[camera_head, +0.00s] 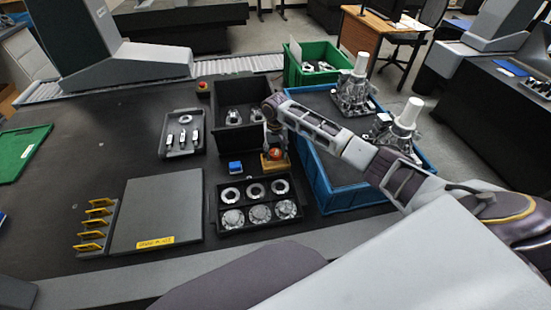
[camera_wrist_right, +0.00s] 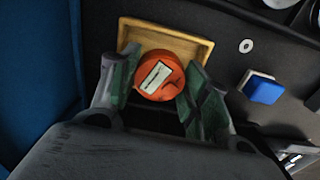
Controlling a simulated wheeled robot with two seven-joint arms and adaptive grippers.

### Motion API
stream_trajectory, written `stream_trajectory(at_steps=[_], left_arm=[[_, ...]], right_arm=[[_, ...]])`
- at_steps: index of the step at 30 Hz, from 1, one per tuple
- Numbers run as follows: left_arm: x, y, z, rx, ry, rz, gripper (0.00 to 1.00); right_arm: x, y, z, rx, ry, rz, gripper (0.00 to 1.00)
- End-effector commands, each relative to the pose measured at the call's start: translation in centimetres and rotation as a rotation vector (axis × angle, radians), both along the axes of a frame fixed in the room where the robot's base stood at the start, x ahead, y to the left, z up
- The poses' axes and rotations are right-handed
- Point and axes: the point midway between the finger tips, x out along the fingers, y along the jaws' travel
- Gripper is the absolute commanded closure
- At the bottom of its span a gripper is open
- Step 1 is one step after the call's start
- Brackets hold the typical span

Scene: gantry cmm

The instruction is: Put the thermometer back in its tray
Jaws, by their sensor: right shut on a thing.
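The thermometer (camera_head: 275,153) is a round orange-red piece with a pale rectangular face; it also shows in the right wrist view (camera_wrist_right: 160,82). My right gripper (camera_head: 274,141) is shut on it, with one green-grey finger on each side in the right wrist view (camera_wrist_right: 161,66). The small yellow-tan tray (camera_head: 274,167) lies directly under or behind the thermometer, and its far rim shows in the right wrist view (camera_wrist_right: 165,25). The thermometer overlaps the tray's near part there. I cannot tell whether it touches the tray floor. My left gripper is not in view.
A blue block (camera_head: 235,167) and a small washer (camera_head: 249,178) lie left of the tray. A blue crate (camera_head: 325,184) stands close on the right, a black bin (camera_head: 222,90) behind. A dark tray of rings and discs (camera_head: 213,213) is in front.

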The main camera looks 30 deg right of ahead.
Motion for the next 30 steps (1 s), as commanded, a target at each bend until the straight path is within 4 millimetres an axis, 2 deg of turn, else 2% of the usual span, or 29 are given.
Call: stream_trajectory(at_steps=[5, 11, 17, 30], left_arm=[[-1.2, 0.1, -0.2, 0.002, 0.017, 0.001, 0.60], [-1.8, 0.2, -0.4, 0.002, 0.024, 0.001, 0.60], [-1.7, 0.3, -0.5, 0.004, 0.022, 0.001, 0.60], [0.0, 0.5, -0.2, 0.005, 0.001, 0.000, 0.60]], right_arm=[[0.0, 0.0, -0.2, 0.000, 0.000, 0.000, 0.82], [0.0, 0.0, -2.0, 0.000, 0.001, 0.000, 0.82], [0.0, 0.1, -3.6, 0.000, 0.001, 0.001, 0.82], [0.0, 0.0, -3.9, 0.000, 0.001, 0.001, 0.82]])
